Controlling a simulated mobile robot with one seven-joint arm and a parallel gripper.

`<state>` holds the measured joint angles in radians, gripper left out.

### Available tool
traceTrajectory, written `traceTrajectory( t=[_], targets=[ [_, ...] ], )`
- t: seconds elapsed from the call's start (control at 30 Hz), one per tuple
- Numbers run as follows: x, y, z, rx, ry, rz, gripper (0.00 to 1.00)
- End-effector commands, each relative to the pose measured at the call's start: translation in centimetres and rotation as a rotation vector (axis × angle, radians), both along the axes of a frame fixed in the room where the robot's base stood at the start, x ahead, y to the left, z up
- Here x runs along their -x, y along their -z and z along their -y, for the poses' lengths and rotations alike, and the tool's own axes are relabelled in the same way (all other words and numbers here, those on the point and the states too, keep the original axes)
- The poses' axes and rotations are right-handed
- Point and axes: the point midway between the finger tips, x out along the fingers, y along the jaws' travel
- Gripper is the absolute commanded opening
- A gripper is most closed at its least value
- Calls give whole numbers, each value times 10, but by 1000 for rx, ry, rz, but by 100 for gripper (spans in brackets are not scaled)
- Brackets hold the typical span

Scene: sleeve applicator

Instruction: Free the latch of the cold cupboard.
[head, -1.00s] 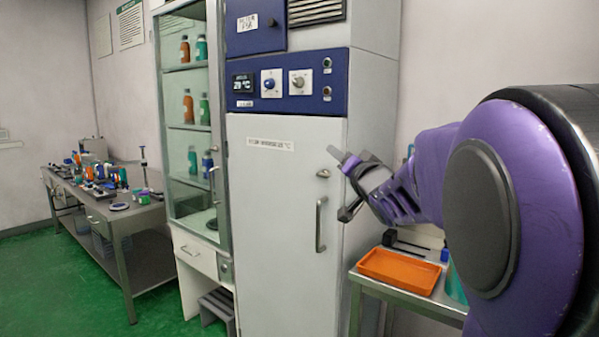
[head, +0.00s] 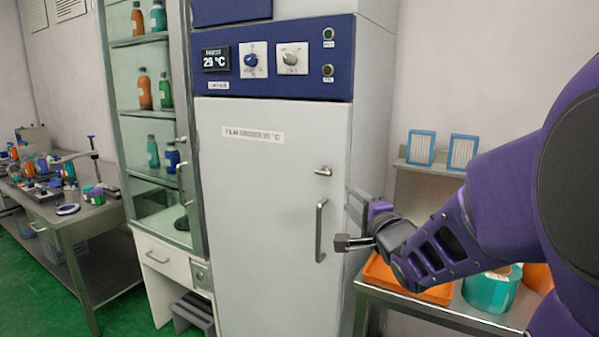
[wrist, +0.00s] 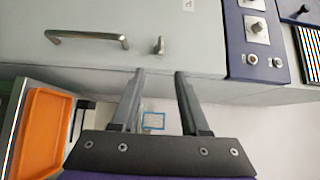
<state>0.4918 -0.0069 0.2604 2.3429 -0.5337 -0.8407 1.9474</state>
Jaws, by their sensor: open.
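The cold cupboard (head: 265,200) is a tall pale grey cabinet with a blue control panel reading 29 °C. Its door looks shut. The latch (head: 323,171) is a small metal lever near the door's right edge, above the long vertical handle (head: 320,230). My gripper (head: 350,217) is open and empty, at the right edge of the cupboard, lower than the latch in the head view. In the wrist view, the latch (wrist: 160,45) lies beyond the gap between my fingertips (wrist: 160,73), apart from them, and the handle (wrist: 88,37) is to its left.
An orange tray (head: 436,294) and a teal roll (head: 492,289) are on a metal table right of the cupboard, below my arm. Two blue-framed panels (head: 421,147) are behind. A glass-fronted cabinet (head: 115,120) adjoins the cupboard's left.

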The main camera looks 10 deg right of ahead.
Motion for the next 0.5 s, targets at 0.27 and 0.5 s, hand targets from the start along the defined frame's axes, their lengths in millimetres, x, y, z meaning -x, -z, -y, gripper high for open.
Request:
traceTrajectory(
  t=[0.27,0.5],
  targets=[
    [-37,4,-6,-3,-2,1,45],
    [-88,4,-15,-4,-2,0,45]
  ],
)
